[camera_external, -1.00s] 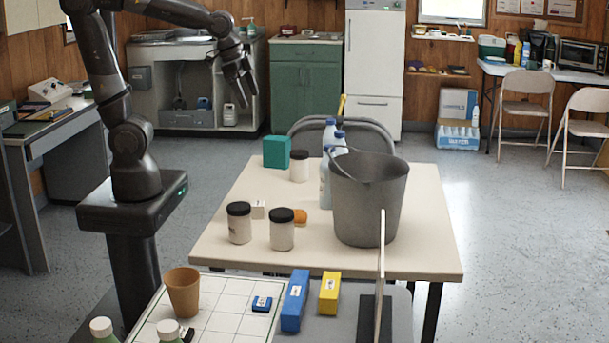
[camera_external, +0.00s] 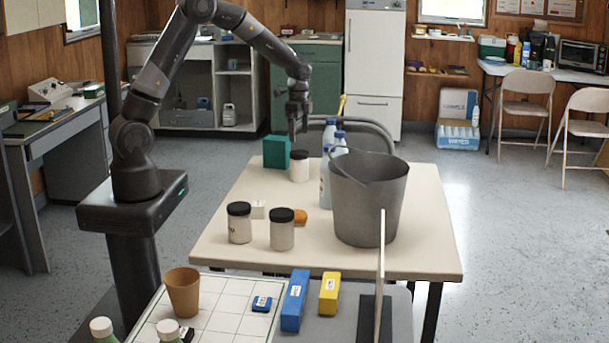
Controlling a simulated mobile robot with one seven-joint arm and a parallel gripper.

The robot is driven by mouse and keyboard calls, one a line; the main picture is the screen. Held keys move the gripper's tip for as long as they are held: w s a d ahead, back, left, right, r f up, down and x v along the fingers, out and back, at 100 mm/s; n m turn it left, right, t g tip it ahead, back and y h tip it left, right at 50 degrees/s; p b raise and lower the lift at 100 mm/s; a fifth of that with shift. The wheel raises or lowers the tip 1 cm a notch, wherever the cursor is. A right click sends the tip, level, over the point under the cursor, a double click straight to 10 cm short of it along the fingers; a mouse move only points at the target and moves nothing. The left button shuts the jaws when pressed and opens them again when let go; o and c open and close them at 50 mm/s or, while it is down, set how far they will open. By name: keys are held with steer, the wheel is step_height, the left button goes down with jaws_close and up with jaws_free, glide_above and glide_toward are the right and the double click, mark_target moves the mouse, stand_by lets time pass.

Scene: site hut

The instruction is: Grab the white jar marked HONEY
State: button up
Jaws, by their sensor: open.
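Three white jars with black lids stand upright on the table. One jar (camera_external: 299,170) is at the back beside a teal box. Two more, a left one (camera_external: 240,228) and a right one (camera_external: 282,235), are near the front left edge. The left one shows part of a dark marking; I cannot read HONEY on any of them. My gripper (camera_external: 298,132) is open and points down above the back jar, apart from its lid as far as I can tell.
A teal box (camera_external: 277,152) stands just left of the back jar. Bottles (camera_external: 326,185) and a large grey bucket (camera_external: 370,205) stand to the right. A small white box (camera_external: 258,210) and an orange-brown item (camera_external: 300,217) lie near the front jars.

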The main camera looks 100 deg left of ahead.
mark_target(300, 153)
steer(key=shift+s+a+f, duration=0.1)
steer(key=shift+a+f, duration=0.55)
steer(key=shift+f, duration=0.25)
step_height(300, 153, down, 10)
steer(key=shift+d+f, duration=0.15)
steer(key=shift+f, duration=0.05)
steer(key=c, duration=1.3)
steer(key=shift+o, duration=0.2)
steer(key=shift+r, duration=0.15)
